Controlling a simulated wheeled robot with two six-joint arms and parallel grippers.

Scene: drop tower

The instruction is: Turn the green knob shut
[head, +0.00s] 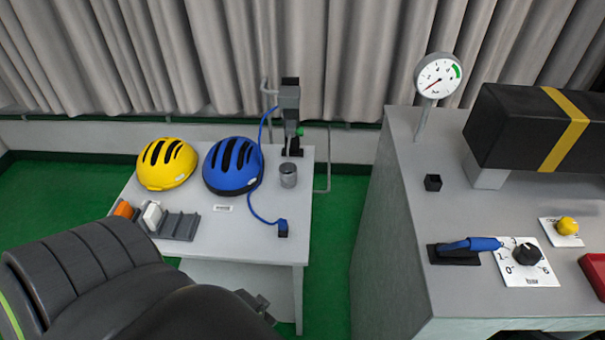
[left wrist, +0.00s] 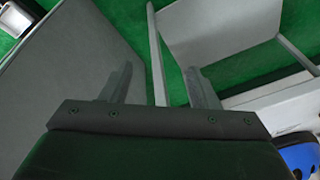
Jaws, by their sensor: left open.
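The green knob (head: 299,131) is small and sits on the side of a grey upright fixture (head: 289,100) at the back of the small white table. I cannot tell from its look how far it is turned. My left arm comes in from the lower left in the head view, and part of my left gripper (head: 258,303) shows at its end, in front of the table and well away from the knob. In the left wrist view my left gripper (left wrist: 159,72) is open, its two fingers apart with nothing held between them. My right gripper is in neither view.
A yellow helmet (head: 167,164), a blue helmet (head: 233,166), a metal cylinder (head: 288,175) and a blue cable (head: 257,215) are on the small table (head: 255,240). A grey bench (head: 455,215) with a gauge (head: 438,76) stands right. Green floor lies between.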

